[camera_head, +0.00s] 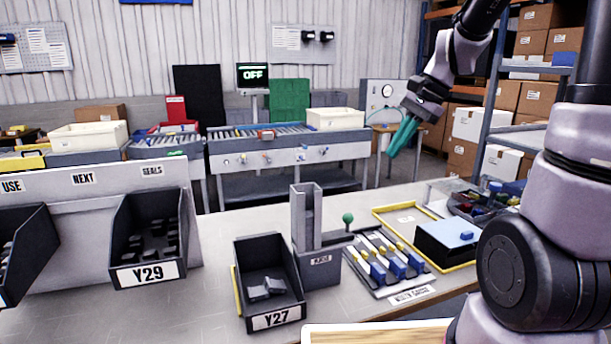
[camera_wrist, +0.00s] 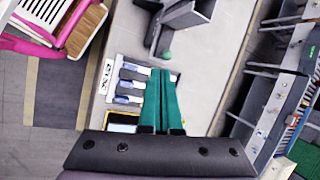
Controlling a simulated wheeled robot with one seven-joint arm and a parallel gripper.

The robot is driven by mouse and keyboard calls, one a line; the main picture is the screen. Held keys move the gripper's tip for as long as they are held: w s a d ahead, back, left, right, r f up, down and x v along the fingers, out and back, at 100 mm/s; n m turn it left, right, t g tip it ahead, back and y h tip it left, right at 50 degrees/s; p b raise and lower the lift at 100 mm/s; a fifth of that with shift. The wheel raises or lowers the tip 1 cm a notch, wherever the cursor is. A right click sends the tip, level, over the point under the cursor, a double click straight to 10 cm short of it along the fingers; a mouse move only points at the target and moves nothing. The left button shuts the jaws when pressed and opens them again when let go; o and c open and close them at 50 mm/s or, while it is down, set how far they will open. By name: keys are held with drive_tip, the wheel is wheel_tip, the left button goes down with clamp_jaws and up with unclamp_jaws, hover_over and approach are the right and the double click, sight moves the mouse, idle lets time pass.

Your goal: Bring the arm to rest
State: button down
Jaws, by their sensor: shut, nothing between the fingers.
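My gripper (camera_head: 401,136) is raised in the air at the upper right of the head view, above and behind the right part of the workbench. Its teal fingers point down and lie together, shut and empty. In the wrist view my gripper (camera_wrist: 161,72) also shows its two fingers side by side with nothing between them. My arm (camera_head: 455,55) reaches in from the upper right. The fingers touch nothing in the head view. In the wrist view they cover part of a tray of screwdrivers (camera_wrist: 130,85) that lies well below.
The workbench (camera_head: 215,265) holds bin Y29 (camera_head: 150,240), bin Y27 (camera_head: 268,285), a grey upright fixture (camera_head: 307,230) with a green knob (camera_head: 347,217), the screwdriver tray (camera_head: 385,258) and a yellow-edged area (camera_head: 385,210). A shelf with boxes (camera_head: 535,45) stands behind my arm.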

drive_tip(key=s+d+r+n+t+h, duration=0.3)
drive_tip(key=s+r+n+t, duration=0.2)
drive_tip(key=s, duration=0.8)
drive_tip(key=shift+r+n+t, duration=0.3)
drive_tip(key=shift+r+n, duration=0.7)
drive_tip(key=shift+r, duration=1.2)
drive_tip(key=shift+s, duration=0.1)
